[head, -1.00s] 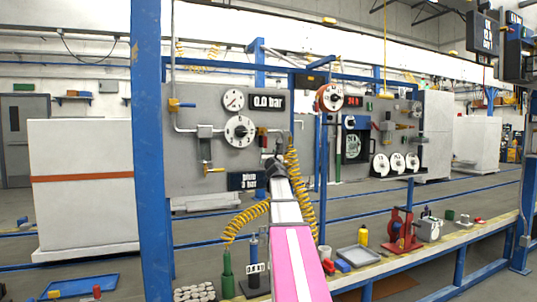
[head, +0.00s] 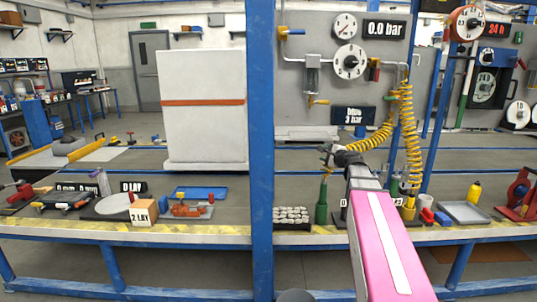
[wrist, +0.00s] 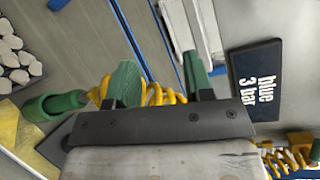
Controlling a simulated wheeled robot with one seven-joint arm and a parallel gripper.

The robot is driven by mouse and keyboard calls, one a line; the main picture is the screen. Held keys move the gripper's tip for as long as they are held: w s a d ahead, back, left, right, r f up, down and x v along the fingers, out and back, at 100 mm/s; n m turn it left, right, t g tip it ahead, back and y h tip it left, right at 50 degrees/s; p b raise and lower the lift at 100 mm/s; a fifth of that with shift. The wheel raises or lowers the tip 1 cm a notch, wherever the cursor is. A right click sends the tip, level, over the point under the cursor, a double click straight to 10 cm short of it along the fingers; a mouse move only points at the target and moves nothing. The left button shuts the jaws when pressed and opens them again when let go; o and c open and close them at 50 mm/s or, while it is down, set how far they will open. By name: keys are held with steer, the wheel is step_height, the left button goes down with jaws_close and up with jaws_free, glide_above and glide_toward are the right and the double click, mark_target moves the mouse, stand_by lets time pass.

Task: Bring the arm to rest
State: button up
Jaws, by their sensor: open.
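My arm, with its pink and white link, reaches forward over the bench in the head view. My gripper (head: 328,153) is at its far end, above the green bottle-shaped piece (head: 321,203). In the wrist view my gripper (wrist: 161,76) has its two green-tipped fingers well apart, with no object held between them. A yellow coiled hose (wrist: 153,94) passes behind the fingers; I cannot tell whether it touches them. The same coiled hose (head: 411,140) hangs from the panel fitting in the head view, close to my arm.
A blue post (head: 262,150) stands left of my arm. A "blue 3 bar" sign (wrist: 256,80) is right of my gripper in the wrist view.

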steer(key=s+a+f+n+g, duration=0.3)
steer(key=s+f, duration=0.1)
steer(key=f, duration=0.3)
steer(key=s+a+f+n+g, duration=0.3)
steer(key=s+a+f+n, duration=0.1)
steer(key=f, duration=0.4)
steer(key=s+f+n+g+h, duration=0.6)
steer(key=s+f+n+g, duration=0.3)
steer(key=s+f, duration=1)
steer(key=shift+s+d+f+n+h, duration=0.15)
steer(key=shift+s+d+n+h, duration=0.2)
steer(key=shift+s, duration=0.9)
